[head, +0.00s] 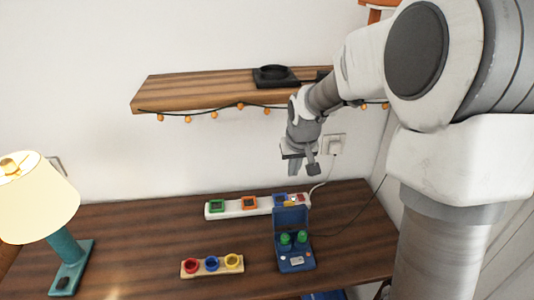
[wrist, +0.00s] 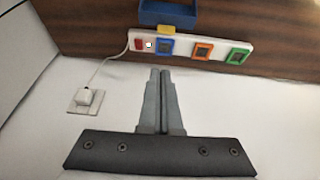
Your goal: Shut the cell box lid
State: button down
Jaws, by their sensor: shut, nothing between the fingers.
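The blue cell box (head: 296,262) stands on the wooden table, with two green-topped cells inside. Its lid (head: 291,216) is open and stands up at the back of the box. In the wrist view, part of a blue piece, which looks like the lid (wrist: 172,17), shows at the top edge, with a yellow piece below it. My gripper (head: 303,171) is in the air above and behind the box, apart from the lid. In the wrist view my gripper (wrist: 160,73) has its fingers together and holds nothing.
A white power strip (head: 232,208) with coloured sockets lies behind the box, its cord running to a wall outlet (head: 334,144). A wooden block with coloured rings (head: 212,265) lies left of the box. A lamp (head: 68,250) stands far left. A shelf (head: 205,91) hangs above.

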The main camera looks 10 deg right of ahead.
jog(key=w+x, duration=0.1)
jog(key=x, duration=0.3)
jog(key=b, duration=0.1)
send_over(290, 215)
jog(key=w, duration=0.2)
jog(key=shift+f, duration=3.45)
jog(key=shift+w, duration=0.15)
jog(key=shift+b, duration=0.45)
jog(key=shift+s+r+t+b, duration=0.1)
jog(key=shift+s+t+b, duration=0.1)
jog(key=shift+t+b, duration=0.1)
